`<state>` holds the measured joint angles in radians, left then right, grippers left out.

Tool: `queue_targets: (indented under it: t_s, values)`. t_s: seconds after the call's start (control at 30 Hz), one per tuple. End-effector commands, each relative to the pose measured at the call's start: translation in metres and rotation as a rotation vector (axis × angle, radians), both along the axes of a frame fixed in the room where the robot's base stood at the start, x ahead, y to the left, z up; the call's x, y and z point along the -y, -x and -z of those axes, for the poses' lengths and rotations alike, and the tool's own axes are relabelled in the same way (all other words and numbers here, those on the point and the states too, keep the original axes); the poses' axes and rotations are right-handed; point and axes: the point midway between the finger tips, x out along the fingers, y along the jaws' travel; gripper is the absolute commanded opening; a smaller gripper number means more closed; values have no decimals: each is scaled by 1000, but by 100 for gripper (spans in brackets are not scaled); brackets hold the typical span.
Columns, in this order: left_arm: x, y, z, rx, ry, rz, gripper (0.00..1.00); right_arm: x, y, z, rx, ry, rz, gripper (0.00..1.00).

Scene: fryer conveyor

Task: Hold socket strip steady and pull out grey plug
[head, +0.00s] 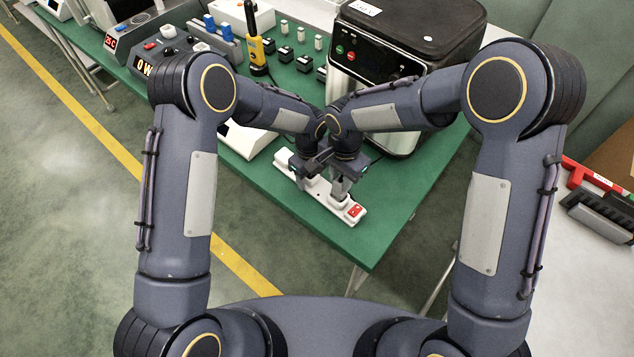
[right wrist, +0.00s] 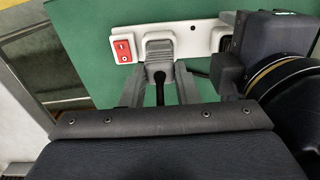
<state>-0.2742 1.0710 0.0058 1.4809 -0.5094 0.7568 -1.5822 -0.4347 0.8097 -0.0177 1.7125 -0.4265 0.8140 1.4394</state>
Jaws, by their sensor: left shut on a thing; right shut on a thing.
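The white socket strip (head: 323,197) lies on the green table near its front corner, with a red switch (head: 355,210) at its near end. In the right wrist view the strip (right wrist: 192,42) runs across the top. The grey plug (right wrist: 159,48) sits in it beside the red switch, its black cable coming toward me. My right gripper (right wrist: 160,72) is shut on the grey plug; its fingers are on either side of it. My left gripper (head: 303,170) is shut on the strip farther along. Its exact contact is partly hidden by the arms.
A black and silver air fryer (head: 400,60) stands just behind my right forearm. A yellow tool (head: 256,48), several small switches and a control box (head: 165,50) stand farther back on the green table. Green tabletop is clear around the strip's near end.

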Motion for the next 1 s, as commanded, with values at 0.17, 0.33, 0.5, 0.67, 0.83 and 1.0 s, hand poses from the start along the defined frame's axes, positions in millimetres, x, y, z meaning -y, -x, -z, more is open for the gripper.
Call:
queue_targets:
  t_s: [0.17,0.33,0.5,0.67,0.83,1.0]
  values:
    - [0,0,0,-1,1,0,20,0,0,-8,1,0,0,0]
    - [0,0,0,-1,1,0,20,0,0,-15,1,0,-1,0]
    - [0,0,0,0,0,0,20,0,0,-22,2,-1,0,0]
    - [0,0,0,0,0,0,20,0,0,-25,1,-1,0,0]
    - [0,0,0,1,1,0,20,0,0,-25,0,0,0,0]
    - [0,0,-1,1,1,0,20,0,0,-27,1,-1,0,0]
